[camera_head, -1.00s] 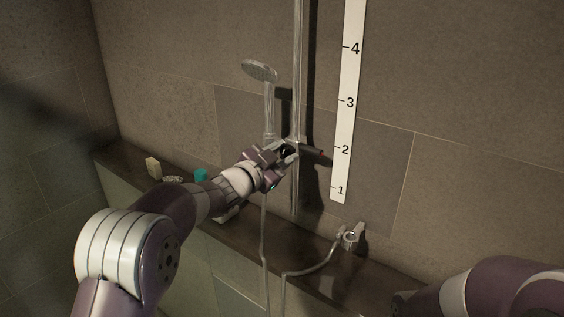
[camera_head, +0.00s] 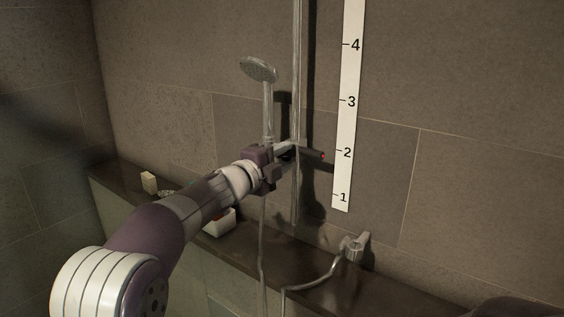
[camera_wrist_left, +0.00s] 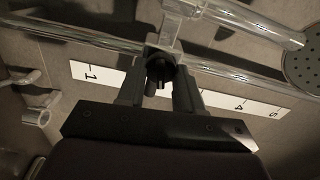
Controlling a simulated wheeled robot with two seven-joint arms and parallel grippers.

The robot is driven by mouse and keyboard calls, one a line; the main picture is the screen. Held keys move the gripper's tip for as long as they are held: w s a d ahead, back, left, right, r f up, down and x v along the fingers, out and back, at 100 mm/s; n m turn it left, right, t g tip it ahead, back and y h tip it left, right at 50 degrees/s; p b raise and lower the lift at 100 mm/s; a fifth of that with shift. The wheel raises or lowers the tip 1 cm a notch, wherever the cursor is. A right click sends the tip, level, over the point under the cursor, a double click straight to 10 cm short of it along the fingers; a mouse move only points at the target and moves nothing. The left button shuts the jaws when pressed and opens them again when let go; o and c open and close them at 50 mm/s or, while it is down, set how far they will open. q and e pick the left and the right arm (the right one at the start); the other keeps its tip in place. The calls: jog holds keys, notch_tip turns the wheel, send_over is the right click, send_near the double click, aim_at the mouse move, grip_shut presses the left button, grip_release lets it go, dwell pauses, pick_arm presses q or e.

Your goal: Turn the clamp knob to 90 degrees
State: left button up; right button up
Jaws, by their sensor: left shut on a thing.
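The clamp knob (camera_wrist_left: 158,72) is dark and sits between my left gripper's two fingers in the left wrist view, on a clamp (camera_wrist_left: 163,52) on the chrome rail (camera_wrist_left: 225,72). My left gripper (camera_head: 284,156) reaches the rail (camera_head: 296,80) from the left in the head view and is shut on the knob. Its wrist hides most of the knob there. A dark pointer with a red tip (camera_head: 323,155) extends right from the clamp, close to the 2 on the white scale (camera_head: 347,125). My right gripper is out of view.
The hand shower (camera_head: 260,70) hangs left of the rail, with its hose below. A pale block (camera_head: 149,182) and a white-and-orange item (camera_head: 219,222) are on the ledge, near my left arm.

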aim_at(282, 156)
pick_arm(q)
jog(key=m, duration=0.1)
jog(key=m+b, duration=0.1)
jog(key=shift+r+m, duration=0.35)
jog(key=shift+m, duration=0.05)
jog(key=shift+r, duration=0.2)
jog(key=o, duration=1)
jog(key=shift+o, duration=0.2)
jog(key=shift+f, duration=0.15)
jog(key=b+v, duration=0.2)
jog(key=v, duration=0.1)
jog(key=b+v, duration=0.1)
jog(key=v, duration=0.1)
jog(key=shift+s+a+f, duration=0.15)
jog(key=shift+a+f, duration=0.1)
jog(key=shift+f, duration=0.15)
jog(key=b+v, duration=0.1)
jog(key=v, duration=0.6)
jog(key=shift+r, duration=0.35)
jog(key=shift+s, duration=0.15)
